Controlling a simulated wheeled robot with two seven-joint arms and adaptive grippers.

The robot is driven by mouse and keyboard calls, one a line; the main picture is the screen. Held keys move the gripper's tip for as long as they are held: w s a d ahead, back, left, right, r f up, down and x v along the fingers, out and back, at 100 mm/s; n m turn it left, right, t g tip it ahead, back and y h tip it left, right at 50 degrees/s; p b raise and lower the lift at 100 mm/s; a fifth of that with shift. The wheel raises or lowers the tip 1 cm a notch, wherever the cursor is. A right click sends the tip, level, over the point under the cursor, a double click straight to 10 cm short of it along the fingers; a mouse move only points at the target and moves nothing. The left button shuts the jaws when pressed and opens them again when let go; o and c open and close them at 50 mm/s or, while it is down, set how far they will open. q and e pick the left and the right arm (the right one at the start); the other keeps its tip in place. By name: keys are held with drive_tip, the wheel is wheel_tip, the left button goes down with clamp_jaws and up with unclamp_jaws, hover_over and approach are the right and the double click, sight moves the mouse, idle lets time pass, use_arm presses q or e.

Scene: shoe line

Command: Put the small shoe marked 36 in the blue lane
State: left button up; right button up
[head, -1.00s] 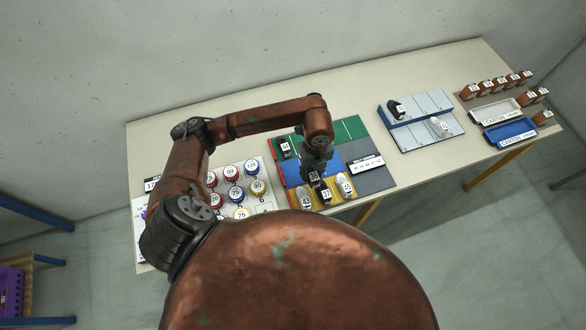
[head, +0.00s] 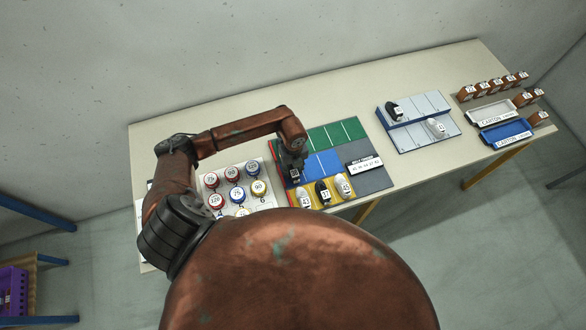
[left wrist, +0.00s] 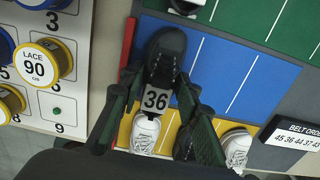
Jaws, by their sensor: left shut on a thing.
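My left gripper (head: 293,176) is shut on the small black shoe marked 36 (left wrist: 168,58). In the left wrist view the fingers stand on both sides of its white 36 tag, and the toe points away. The shoe is over the left end of the blue lane (left wrist: 238,62), near the red edge strip. I cannot tell whether it touches the lane. In the head view the blue lane (head: 325,163) shows bare to the right of the gripper, which mostly hides the shoe. My right gripper is not in view.
The yellow lane (head: 333,201) holds shoes 43 (head: 304,197), 37 (head: 322,191) and 45 (head: 344,186). Another tagged shoe (left wrist: 186,6) stands just beyond, in the green lane (head: 335,134). A lace board (head: 221,188) lies left; a grey rack (head: 418,121) and cartons stand right.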

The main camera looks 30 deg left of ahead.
sight(293, 169)
use_arm(q)
drive_tip(key=shift+f, duration=0.1)
drive_tip(key=o, duration=1.2)
drive_tip(key=shift+c, duration=0.2)
drive_tip(key=shift+r, duration=0.2)
wheel_tip(293, 169, up, 12)
drive_tip(key=b, duration=0.1)
drive_tip(key=shift+b, duration=0.4)
